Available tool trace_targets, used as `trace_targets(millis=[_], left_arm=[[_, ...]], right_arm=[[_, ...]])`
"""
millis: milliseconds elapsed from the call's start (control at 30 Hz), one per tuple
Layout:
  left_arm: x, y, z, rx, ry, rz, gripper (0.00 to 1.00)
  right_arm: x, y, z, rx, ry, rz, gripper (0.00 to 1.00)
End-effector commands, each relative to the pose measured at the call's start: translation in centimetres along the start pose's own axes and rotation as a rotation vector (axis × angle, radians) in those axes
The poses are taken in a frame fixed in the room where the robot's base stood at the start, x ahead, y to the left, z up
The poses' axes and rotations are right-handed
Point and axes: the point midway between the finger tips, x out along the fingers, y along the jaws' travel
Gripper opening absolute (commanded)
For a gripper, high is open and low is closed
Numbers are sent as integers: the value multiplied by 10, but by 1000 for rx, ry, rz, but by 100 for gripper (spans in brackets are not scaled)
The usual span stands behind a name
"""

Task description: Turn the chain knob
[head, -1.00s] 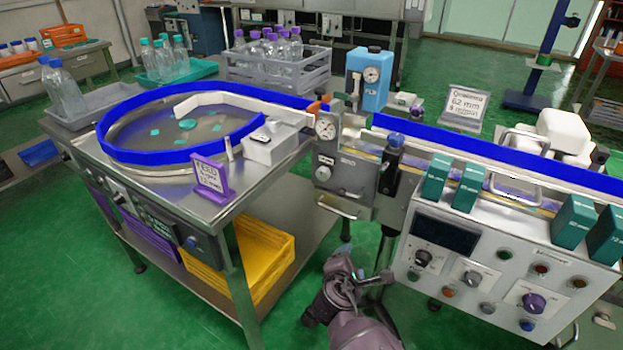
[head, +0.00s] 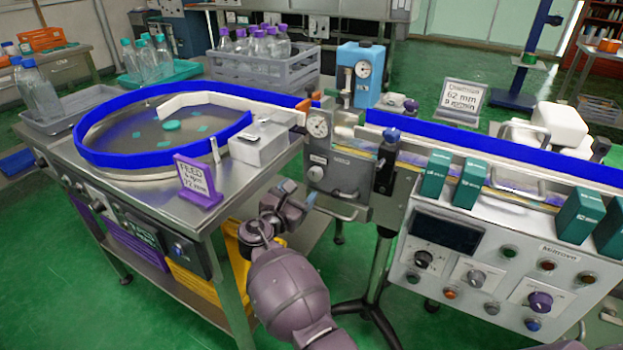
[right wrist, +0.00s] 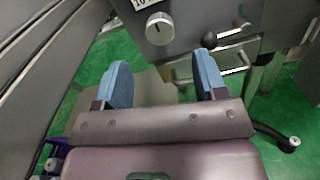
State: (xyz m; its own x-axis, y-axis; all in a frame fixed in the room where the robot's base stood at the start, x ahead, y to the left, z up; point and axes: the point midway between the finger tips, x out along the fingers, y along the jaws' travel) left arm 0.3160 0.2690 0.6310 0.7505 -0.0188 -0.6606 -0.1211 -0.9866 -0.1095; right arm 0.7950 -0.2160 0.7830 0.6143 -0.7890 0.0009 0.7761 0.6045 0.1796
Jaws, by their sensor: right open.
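Several knobs show, and I cannot read which is the chain knob. The control panel (head: 462,268) at the right has a black knob (head: 423,258), a grey knob (head: 474,279) and a purple knob (head: 540,301). A silver knob (head: 317,172) sits on the grey box below the dial gauge; it also appears at the top of the right wrist view (right wrist: 160,28). My right gripper (head: 299,195) is open and empty, below and left of that box. Its two blue fingers (right wrist: 165,85) stand apart, short of the silver knob. My left gripper is out of view.
A steel table with a blue-rimmed round feeder (head: 95,157) stands left, with a purple FEED sign (head: 197,181) near its corner. The box's handle (head: 335,207) juts out near my right gripper. Green boxes (head: 436,173) sit above the panel. Open floor lies below.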

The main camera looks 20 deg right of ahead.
Motion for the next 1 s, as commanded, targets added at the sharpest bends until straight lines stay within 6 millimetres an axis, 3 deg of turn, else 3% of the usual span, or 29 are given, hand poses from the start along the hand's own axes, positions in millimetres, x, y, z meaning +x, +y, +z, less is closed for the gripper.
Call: trace_targets(millis=[200, 400, 867, 1000], left_arm=[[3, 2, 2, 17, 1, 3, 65], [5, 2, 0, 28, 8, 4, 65], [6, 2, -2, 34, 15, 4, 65], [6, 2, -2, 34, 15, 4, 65]], right_arm=[[39, -1, -4, -4, 1, -1, 65], [63, -1, -3, -2, 2, 0, 65], [73, 0, 0, 1, 1, 1, 65], [73, 0, 0, 1, 1, 1, 45]])
